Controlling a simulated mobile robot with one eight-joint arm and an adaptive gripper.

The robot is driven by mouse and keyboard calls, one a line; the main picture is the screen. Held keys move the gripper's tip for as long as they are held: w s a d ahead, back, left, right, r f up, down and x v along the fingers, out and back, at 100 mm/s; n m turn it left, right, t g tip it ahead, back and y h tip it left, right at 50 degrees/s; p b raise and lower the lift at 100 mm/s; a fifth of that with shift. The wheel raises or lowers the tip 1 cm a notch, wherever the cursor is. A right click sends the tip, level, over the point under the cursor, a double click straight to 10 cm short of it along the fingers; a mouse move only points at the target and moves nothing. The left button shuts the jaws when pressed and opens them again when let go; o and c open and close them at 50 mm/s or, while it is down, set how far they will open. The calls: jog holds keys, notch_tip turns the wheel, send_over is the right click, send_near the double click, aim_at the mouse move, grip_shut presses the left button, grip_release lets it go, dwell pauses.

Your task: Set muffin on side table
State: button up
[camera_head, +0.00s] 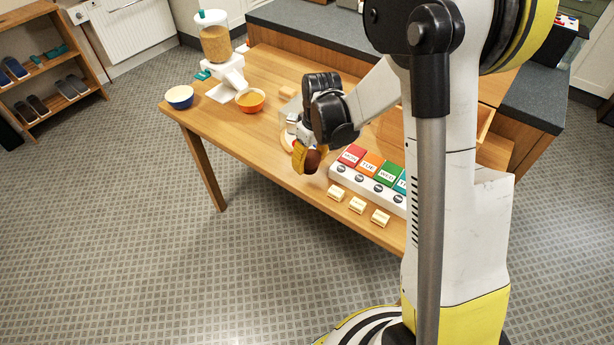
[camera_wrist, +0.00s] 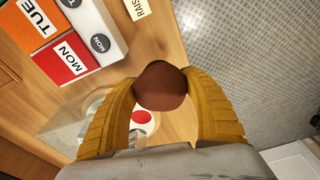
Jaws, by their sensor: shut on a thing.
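A brown, rounded muffin (camera_wrist: 160,86) is held between the two yellow fingers of my gripper (camera_head: 307,160). In the wrist view the fingers press on it from both sides. In the head view the muffin (camera_head: 313,163) shows as a small brown shape at the fingertips, near the front edge of a wooden table (camera_head: 225,122). I cannot tell whether this is the side table. The muffin appears raised above the tabletop.
A day-labelled box (camera_head: 371,180) and several cream tags (camera_head: 357,205) lie right of my gripper. An orange bowl (camera_head: 250,101), a blue-and-white bowl (camera_head: 180,97) and a cereal dispenser (camera_head: 217,45) stand at the table's left. Tabletop between the bowls and gripper is clear.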

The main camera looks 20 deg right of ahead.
aim_at(307, 180)
jog(key=shift+s+a+f, duration=0.1)
jog(key=shift+a+f, duration=0.1)
jog(key=shift+a, duration=0.1)
jog(key=shift+a+f, duration=0.1)
jog(key=shift+f, duration=0.1)
jog(key=shift+f+b, duration=1.05)
jog(key=shift+f, duration=0.75)
jog(key=shift+f, duration=0.15)
jog(key=o, duration=1.3)
jog(key=shift+c, duration=0.2)
